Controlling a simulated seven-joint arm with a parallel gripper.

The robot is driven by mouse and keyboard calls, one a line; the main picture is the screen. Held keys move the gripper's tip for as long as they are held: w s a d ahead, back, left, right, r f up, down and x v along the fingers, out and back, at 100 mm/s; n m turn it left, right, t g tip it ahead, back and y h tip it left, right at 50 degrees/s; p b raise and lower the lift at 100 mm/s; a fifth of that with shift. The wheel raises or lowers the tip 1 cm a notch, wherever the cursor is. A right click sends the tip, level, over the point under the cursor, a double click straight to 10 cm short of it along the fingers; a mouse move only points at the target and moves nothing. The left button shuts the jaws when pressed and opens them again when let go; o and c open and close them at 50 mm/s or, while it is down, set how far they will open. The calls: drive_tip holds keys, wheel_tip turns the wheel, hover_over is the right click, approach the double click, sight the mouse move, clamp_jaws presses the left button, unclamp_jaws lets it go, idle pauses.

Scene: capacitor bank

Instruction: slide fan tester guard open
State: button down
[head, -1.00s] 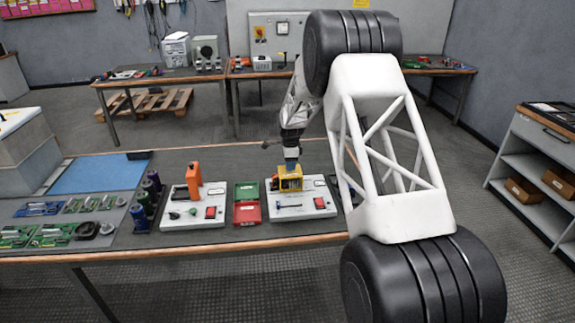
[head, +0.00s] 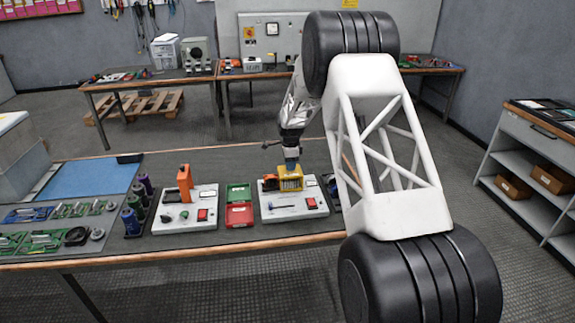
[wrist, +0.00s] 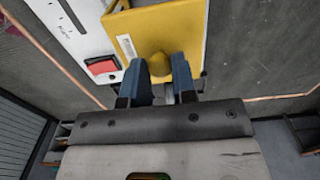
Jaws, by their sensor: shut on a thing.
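The yellow guard (head: 291,185) stands on the fan tester (head: 287,213), a white box with a red switch at its front right. In the wrist view, the guard (wrist: 185,25) shows a yellow knob (wrist: 160,57) on its face. My gripper (wrist: 160,70) has its blue fingers on both sides of this knob and is shut on it. In the head view, my gripper (head: 291,165) comes down onto the guard from above. A small orange and dark part (head: 270,182) shows just left of the guard.
A second white tester (head: 184,215) with an orange upright piece stands to the left. Green and red bins (head: 239,204) sit between the testers. A dark object (head: 333,190) is close on the right, partly hidden by my arm.

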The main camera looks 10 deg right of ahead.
drive_tip(key=shift+d, duration=1.05)
drive_tip(key=c, duration=1.1)
unclamp_jaws()
drive_tip(key=shift+r, duration=0.15)
drive_tip(key=shift+r, duration=3.35)
